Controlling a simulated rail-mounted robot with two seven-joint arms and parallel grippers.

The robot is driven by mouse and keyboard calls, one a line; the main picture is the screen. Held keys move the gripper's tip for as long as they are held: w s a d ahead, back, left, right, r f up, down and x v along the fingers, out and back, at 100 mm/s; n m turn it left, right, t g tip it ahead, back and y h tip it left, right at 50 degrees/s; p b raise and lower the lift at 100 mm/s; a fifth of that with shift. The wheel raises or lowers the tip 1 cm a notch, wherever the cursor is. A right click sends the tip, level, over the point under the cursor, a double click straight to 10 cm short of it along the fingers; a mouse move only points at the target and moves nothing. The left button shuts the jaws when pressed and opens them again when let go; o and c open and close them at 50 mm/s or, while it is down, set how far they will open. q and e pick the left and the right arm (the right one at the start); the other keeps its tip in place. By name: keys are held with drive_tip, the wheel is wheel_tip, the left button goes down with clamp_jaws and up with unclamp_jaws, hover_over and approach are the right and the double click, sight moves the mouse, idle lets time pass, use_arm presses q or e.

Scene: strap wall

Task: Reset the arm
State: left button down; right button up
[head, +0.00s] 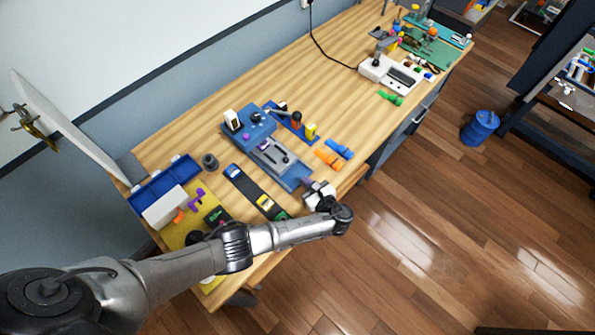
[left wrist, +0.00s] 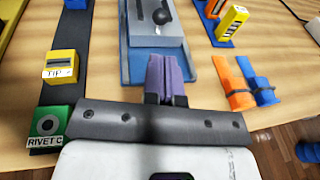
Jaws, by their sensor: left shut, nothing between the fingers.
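My left arm (head: 200,265) reaches in from the lower left of the head view. My left gripper (head: 307,183) is at the near edge of the workbench, by the near end of a blue fixture (head: 282,166). In the left wrist view my left gripper (left wrist: 168,78) shows its purple fingers shut together with nothing between them. They point toward the blue and grey fixture (left wrist: 157,35) and overlap its near end in the picture. I cannot tell whether they touch it. My right gripper is not in view.
A dark strap (head: 254,191) with yellow and green blocks lies left of the gripper. Orange and blue clips (left wrist: 248,88) lie to its right. A blue bin (head: 163,182) stands at the bench's left end. A white device (head: 391,76) stands farther along.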

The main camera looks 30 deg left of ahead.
use_arm(q)
drive_tip(key=shift+v, duration=2.5)
drive_tip(key=shift+w, duration=0.1)
